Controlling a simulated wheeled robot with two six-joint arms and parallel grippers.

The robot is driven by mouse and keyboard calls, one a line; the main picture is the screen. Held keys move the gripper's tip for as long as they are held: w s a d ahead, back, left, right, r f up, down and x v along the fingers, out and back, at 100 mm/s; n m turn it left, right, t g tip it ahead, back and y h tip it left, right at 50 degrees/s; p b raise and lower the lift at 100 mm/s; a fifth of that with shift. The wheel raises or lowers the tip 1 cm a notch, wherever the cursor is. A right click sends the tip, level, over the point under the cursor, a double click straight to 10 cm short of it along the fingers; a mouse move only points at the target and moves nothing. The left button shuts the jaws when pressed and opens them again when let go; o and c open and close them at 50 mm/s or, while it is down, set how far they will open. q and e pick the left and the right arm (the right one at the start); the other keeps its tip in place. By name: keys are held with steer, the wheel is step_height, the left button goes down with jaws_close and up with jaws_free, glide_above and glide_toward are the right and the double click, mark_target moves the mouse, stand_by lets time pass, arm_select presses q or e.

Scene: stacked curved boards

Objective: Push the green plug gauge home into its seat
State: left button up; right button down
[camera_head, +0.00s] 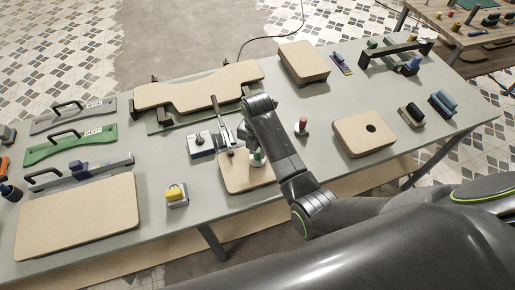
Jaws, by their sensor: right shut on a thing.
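The green plug gauge (258,159) shows as a small green and pale piece over a small tan board (237,181) near the table's front middle. My right gripper (252,146) reaches down at its upper end and is shut on it. My forearm hides part of the gripper and the gauge's right side. The seat is hidden beneath the gauge, and I cannot tell how deep the gauge sits. My left gripper is not in view.
A grey-blue clamp-like fixture (201,144) stands left of the small board. A yellow-topped block (177,195) stands front left. Bare grey table (150,165) lies between.

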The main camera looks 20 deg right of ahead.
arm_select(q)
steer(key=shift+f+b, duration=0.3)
arm_select(e)
steer(key=shift+f, duration=0.95)
steer(key=c, duration=1.1)
jaws_free()
steer(key=shift+r, duration=0.1)
